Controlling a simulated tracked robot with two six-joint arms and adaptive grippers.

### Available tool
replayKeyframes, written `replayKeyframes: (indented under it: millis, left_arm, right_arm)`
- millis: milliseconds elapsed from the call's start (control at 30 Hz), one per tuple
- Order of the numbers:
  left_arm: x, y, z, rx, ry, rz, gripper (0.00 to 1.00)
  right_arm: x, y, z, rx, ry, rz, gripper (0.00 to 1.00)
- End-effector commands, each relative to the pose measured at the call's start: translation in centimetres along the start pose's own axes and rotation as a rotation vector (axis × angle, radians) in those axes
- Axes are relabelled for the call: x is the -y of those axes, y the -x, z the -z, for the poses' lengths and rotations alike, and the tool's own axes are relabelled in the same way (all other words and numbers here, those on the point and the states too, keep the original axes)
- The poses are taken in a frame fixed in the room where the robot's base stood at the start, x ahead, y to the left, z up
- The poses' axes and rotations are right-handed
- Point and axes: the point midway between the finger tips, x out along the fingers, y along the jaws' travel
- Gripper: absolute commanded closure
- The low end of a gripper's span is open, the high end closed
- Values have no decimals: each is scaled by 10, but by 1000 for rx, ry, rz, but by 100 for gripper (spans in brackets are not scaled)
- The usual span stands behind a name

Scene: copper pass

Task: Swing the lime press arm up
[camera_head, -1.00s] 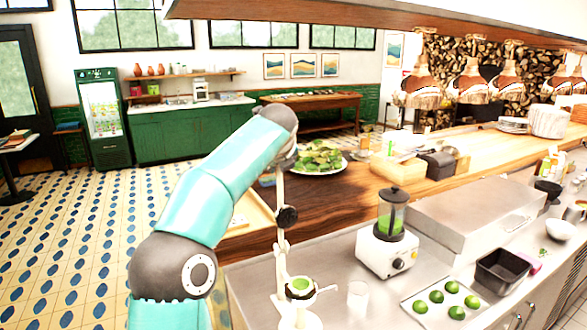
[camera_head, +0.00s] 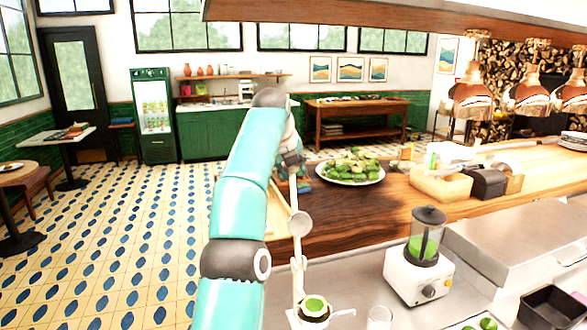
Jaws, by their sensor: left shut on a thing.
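The lime press (camera_head: 298,280) is a tall cream-white stand on the steel counter, low in the middle of the head view. A green lime half (camera_head: 315,304) shows in its cup. Its thin pale arm (camera_head: 293,192) points up, nearly upright, above a round pale piece. My left gripper (camera_head: 291,163), at the end of the teal arm, is shut on the upper end of the press arm. My own arm link partly hides the fingers and the grip. My right gripper is not in view.
A clear glass (camera_head: 379,318) stands just right of the press, with a blender (camera_head: 420,262) beyond it. A plate of greens (camera_head: 350,170) sits on the wooden counter behind. Limes (camera_head: 487,325) lie at the lower right. A wooden hood hangs overhead.

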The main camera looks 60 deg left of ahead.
Motion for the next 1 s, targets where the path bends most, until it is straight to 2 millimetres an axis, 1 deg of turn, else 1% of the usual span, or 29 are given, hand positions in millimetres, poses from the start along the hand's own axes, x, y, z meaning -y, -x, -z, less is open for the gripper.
replayKeyframes:
  millis: [33,133,367,400,533,867,1000]
  left_arm:
    - [2,-1,0,-10,-1,6,100]
    - [-1,-4,0,-18,-1,-2,100]
    - [-5,-3,-2,-16,5,-5,100]
    - [-6,-3,-2,-16,5,-6,57]
    - [-7,-2,-4,-13,7,-7,35]
    - [-10,0,-6,-8,11,-10,35]
    - [-10,5,-5,-7,10,-9,35]
  right_arm:
    - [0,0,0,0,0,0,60]
    - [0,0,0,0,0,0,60]
    - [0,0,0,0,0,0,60]
    - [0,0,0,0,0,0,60]
    - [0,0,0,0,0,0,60]
    - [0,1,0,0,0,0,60]
    - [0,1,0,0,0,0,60]
